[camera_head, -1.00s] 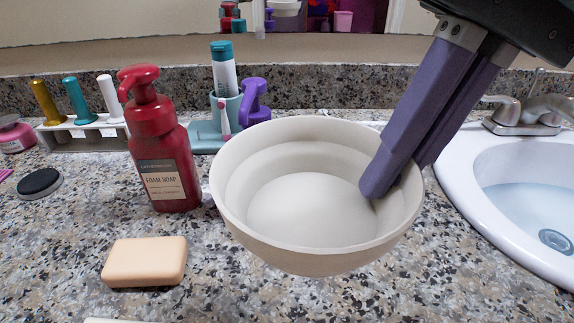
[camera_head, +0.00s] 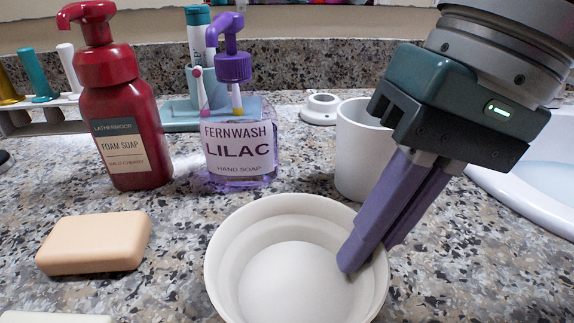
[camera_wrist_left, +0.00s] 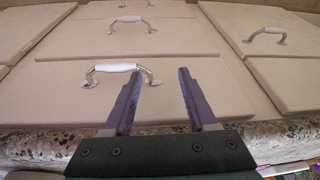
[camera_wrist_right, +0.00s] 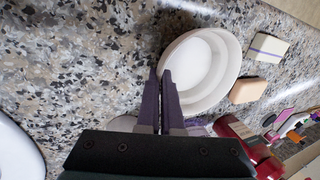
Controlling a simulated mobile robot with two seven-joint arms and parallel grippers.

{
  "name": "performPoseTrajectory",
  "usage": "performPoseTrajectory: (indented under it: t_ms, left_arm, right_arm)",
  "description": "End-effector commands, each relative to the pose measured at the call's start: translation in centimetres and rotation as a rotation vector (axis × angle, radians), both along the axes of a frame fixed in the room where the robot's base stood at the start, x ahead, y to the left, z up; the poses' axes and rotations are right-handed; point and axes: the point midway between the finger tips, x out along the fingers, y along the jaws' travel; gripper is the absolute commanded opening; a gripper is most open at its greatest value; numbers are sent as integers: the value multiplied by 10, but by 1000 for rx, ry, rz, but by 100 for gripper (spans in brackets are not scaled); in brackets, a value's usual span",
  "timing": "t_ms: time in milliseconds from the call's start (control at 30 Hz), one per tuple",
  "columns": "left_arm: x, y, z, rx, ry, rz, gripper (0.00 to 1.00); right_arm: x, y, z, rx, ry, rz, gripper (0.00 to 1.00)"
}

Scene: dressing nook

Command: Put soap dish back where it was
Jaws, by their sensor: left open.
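A round cream dish (camera_head: 230,235), which I take as the soap dish, is at the bottom centre of the head view, empty and upright. My right gripper (camera_head: 365,255) is shut on its right rim, with the purple fingers pointing down and left. The dish also shows in the right wrist view (camera_wrist_right: 228,75), beside my fingertips (camera_wrist_right: 160,78). I cannot tell whether its base touches the counter. My left gripper (camera_wrist_left: 155,85) is open and empty, in front of pale drawers, and is out of the head view.
A peach soap bar (camera_head: 95,243) lies left of the dish. Behind stand a red foam soap bottle (camera_head: 122,135), a lilac hand soap bottle (camera_head: 240,150) and a white cup (camera_head: 357,150). The sink (camera_head: 525,195) is at right. Drawers with white handles (camera_wrist_left: 118,68) face my left gripper.

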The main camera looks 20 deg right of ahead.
Motion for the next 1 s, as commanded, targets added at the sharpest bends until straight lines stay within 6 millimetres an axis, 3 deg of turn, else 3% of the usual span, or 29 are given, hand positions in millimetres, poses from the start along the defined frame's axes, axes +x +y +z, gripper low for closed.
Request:
performPoseTrajectory:
  t_ms: [167, 433, 767, 867, 1000]
  left_arm:
    - [0, 1, -6, 4, -1, -2, 58]
    - [0, 1, -4, 4, -1, -2, 58]
    - [0, 0, 2, 1, 0, 0, 58]
    - [0, -1, 6, -3, -1, 2, 58]
    - [0, -1, 14, -6, -1, 3, 58]
  right_arm:
    - [0, 0, -4, 0, -1, 0, 0]
    - [0, 0, -3, 0, 0, 0, 32]
    - [0, 0, 2, 0, 1, -1, 33]
    - [0, -4, 14, -1, -3, -1, 33]
    - [-1, -14, 44, -2, -6, -2, 33]
